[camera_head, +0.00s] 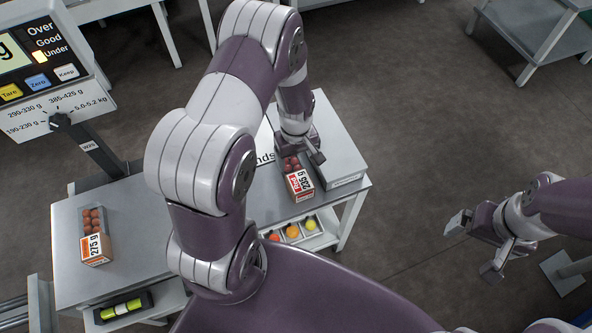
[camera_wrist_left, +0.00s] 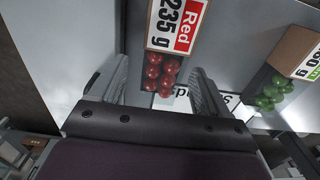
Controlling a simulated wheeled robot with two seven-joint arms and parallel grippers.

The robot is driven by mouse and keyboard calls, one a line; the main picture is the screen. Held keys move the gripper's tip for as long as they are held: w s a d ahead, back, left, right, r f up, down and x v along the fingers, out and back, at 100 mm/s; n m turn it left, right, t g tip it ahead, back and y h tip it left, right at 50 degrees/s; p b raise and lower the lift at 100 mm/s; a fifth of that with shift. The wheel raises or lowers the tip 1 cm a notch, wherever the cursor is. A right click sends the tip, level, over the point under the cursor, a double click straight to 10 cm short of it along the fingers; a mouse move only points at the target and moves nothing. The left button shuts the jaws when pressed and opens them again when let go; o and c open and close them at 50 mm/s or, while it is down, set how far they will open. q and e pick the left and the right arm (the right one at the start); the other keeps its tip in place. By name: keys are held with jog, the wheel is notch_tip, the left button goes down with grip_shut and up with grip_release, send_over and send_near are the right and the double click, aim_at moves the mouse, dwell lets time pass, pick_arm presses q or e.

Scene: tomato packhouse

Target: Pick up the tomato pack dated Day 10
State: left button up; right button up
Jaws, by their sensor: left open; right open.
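A tomato pack (camera_head: 300,187) with red tomatoes and a card label reading 235 g and Red lies on the grey table under my left gripper (camera_head: 304,153). In the left wrist view the same pack (camera_wrist_left: 163,72) has its tomato end between the open fingers, which stand apart on either side. Another red tomato pack (camera_head: 94,246), labelled 275 g, sits on the left table. A green tomato pack (camera_wrist_left: 273,88) shows at right in the left wrist view, its label partly cut off. I can read no Day 10 date on any pack. My right gripper (camera_head: 474,247) is open and empty over the floor.
A scale display (camera_head: 45,62) stands at the upper left. A grey box-like surface (camera_head: 337,160) lies right of the 235 g pack. Coloured items (camera_head: 292,231) lie on a lower shelf. My left arm hides much of the middle.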

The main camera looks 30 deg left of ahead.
aim_at(294, 167)
pick_arm(q)
jog(key=f, duration=0.4)
jog(key=shift+s+a+f, duration=0.2)
jog(key=shift+s+f, duration=0.05)
jog(key=shift+s, duration=0.15)
jog(key=shift+w+f, duration=0.15)
jog(key=shift+f, duration=0.2)
jog(key=shift+r, duration=0.1)
jog(key=c, duration=0.9)
